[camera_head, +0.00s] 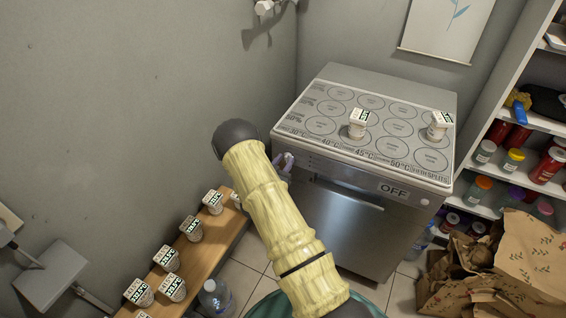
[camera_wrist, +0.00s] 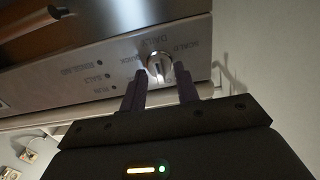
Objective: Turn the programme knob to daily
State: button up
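The programme knob (camera_wrist: 158,66), a small round silver knob with a bright pointer mark, is on the appliance's front panel (camera_wrist: 105,72) in the wrist view. The printing around it appears upside down; "DAILY" and "QUICK" are legible near it. My gripper (camera_wrist: 159,80) points at the knob, its two dark purple fingers on either side with a small gap visible. Whether a fingertip touches the knob is unclear. In the head view my gripper (camera_head: 283,162) is at the upper left of the appliance (camera_head: 345,220), partly behind my arm; the knob is hidden there. The display reads "OFF".
Two white cups (camera_head: 358,124) stand on the appliance top. A wooden bench (camera_head: 205,262) with several cups is at left. Shelves with jars (camera_head: 513,160) and crumpled paper bags (camera_head: 520,262) are at right. A handle (camera_wrist: 28,22) crosses the wrist view's upper left.

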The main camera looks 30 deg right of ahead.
jog(key=c, duration=0.6)
